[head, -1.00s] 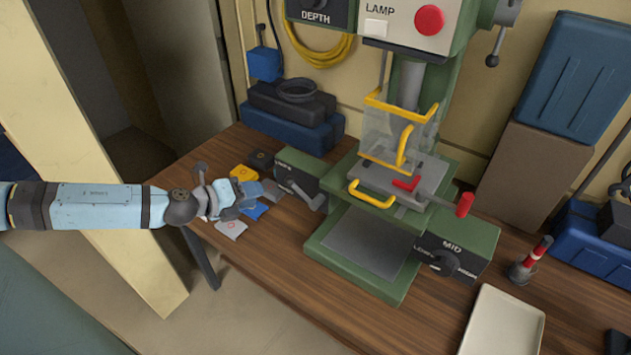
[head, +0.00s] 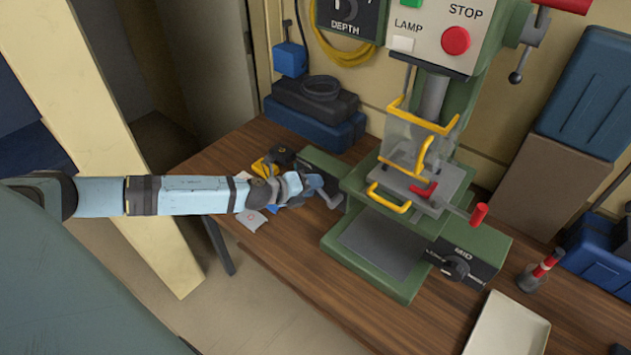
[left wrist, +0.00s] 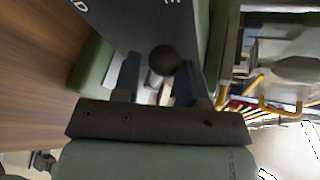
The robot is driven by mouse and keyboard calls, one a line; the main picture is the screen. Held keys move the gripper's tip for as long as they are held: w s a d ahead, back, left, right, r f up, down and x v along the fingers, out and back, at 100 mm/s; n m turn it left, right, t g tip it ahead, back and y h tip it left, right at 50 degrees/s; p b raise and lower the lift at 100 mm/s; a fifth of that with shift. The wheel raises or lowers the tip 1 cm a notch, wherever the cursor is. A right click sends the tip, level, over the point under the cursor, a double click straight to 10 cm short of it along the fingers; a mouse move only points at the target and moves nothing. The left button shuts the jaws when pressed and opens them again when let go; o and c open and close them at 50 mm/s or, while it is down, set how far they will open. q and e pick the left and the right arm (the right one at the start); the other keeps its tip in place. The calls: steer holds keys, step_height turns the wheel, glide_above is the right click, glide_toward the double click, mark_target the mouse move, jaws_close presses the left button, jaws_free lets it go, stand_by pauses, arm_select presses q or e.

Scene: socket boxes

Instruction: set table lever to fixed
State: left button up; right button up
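The table lever (head: 331,199) is a grey handle on the dark front panel (head: 318,166) at the left side of the green drill press. My left gripper (head: 312,186) is right at it and covers part of it. In the left wrist view the lever's dark round end (left wrist: 162,60) lies between the two fingers of my left gripper (left wrist: 156,78). The fingers stand apart, with gaps showing beside the lever. Parts of letters show on the panel, a "D" at the left and an "E" further right. My right gripper is out of view.
The drill press has a yellow-framed clear guard (head: 413,142), a red-tipped handle (head: 479,213) and a knob marked MID (head: 456,268). Dark blue cases (head: 318,122) stand behind the lever. Coloured cards (head: 252,220) lie under my left arm. A pale tray (head: 508,325) is at front right.

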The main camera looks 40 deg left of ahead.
arm_select(q)
steer(key=shift+w+d+f, duration=0.2)
steer(key=shift+w+d, duration=0.1)
steer(key=shift+w, duration=0.3)
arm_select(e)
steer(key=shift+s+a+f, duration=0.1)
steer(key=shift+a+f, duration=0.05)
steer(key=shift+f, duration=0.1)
arm_select(q)
steer(key=shift+f, duration=0.1)
jaws_close()
steer(key=shift+a+f, duration=0.1)
